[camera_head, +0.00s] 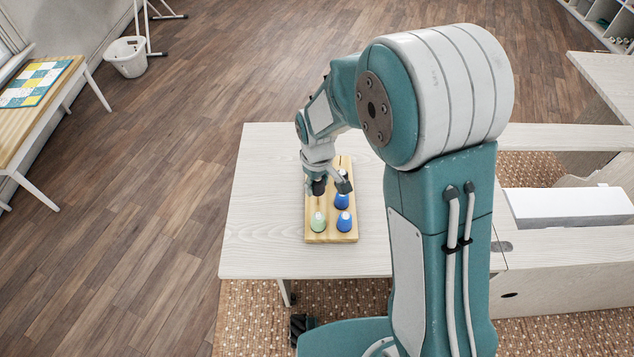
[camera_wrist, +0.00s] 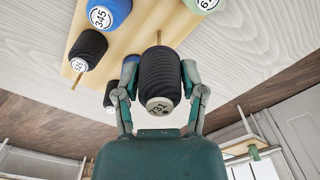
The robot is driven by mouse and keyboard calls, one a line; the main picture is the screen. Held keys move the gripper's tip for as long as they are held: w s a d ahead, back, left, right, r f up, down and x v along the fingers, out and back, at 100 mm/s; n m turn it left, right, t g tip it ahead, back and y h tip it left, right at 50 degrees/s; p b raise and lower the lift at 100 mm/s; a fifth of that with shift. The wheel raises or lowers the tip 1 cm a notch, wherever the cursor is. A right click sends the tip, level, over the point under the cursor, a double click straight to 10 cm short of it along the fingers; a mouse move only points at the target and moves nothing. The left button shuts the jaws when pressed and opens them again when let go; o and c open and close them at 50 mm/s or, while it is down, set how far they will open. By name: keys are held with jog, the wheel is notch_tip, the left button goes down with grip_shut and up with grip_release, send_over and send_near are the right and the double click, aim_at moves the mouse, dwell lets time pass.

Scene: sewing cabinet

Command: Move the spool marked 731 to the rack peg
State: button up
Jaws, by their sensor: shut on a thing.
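My gripper (camera_head: 328,186) is over the wooden rack (camera_head: 331,238) in the head view. In the wrist view my gripper (camera_wrist: 159,92) is shut on a black spool (camera_wrist: 159,72), one finger on each side. Its end label reads 731, upside down. The same spool looks dark under the gripper in the head view (camera_head: 319,187). A bare rack peg (camera_wrist: 158,38) shows just beyond the held spool in the wrist view. Whether the spool touches it, I cannot tell.
The rack also holds a pale green spool (camera_head: 318,222), a blue spool (camera_head: 344,223), another blue spool (camera_head: 342,201) and a black spool (camera_wrist: 87,48). One blue spool (camera_wrist: 108,12) is marked 345. The pale tabletop (camera_head: 262,210) left of the rack is clear.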

jog(key=shift+a, duration=0.25)
jog(key=shift+d, duration=0.1)
jog(key=shift+d, duration=0.35)
jog(key=shift+a, duration=0.25)
jog(key=shift+d, duration=0.15)
dwell(0.3)
jog(key=shift+f, duration=2.25)
dwell(0.4)
